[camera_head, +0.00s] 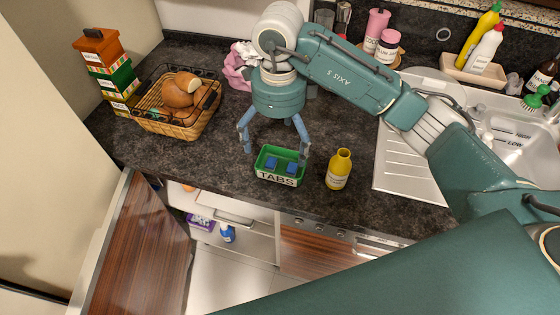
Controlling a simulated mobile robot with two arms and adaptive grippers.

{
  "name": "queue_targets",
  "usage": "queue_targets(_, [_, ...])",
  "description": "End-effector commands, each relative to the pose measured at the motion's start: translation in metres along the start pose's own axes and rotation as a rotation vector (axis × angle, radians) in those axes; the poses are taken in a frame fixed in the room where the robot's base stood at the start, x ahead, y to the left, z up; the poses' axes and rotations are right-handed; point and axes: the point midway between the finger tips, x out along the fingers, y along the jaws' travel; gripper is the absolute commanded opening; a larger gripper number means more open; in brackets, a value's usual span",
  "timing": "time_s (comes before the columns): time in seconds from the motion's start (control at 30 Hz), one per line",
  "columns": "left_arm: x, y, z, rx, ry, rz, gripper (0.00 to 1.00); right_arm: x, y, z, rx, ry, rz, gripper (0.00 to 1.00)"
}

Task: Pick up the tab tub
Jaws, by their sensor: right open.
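The tab tub (279,179) is a small green open box with a white front label reading TABS. Blue tablets show inside it. It sits on the dark countertop near the front edge. My right gripper (275,148) hangs above and just behind the tub, pointing down. Its fingers are spread open, one to the left of the tub and one by its right rear corner. I cannot tell whether a finger touches the tub. Nothing is held. My left gripper is not in view.
A yellow bottle (339,169) stands close to the tub's right. A wire basket (177,122) with bread is at left. The sink drainer (405,165) lies to the right. Below the counter, an open cabinet door (147,245) and a drawer (235,217) show. Counter between basket and tub is clear.

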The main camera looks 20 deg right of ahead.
Motion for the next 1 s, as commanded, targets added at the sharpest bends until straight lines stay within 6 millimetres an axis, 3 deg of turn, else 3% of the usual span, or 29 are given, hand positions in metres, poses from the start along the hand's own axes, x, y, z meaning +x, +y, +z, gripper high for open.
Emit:
queue_targets(0.23, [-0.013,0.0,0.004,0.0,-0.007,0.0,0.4,0.037,0.001,-0.002,0.001,0.009,0.004,1.0])
queue_targets(0.47, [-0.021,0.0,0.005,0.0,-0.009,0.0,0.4,0.055,0.001,-0.001,-0.001,0.005,0.004,1.0])
queue_targets(0.63, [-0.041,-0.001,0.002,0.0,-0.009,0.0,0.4,0.078,0.0,-0.003,0.0,0.007,0.007,1.0])
queue_targets(0.73, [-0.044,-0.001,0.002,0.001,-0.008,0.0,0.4,0.094,-0.001,-0.002,-0.001,0.005,0.005,1.0])
queue_targets(1.0, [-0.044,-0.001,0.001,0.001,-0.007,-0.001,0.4,0.104,-0.002,-0.001,-0.002,0.002,0.002,1.0])
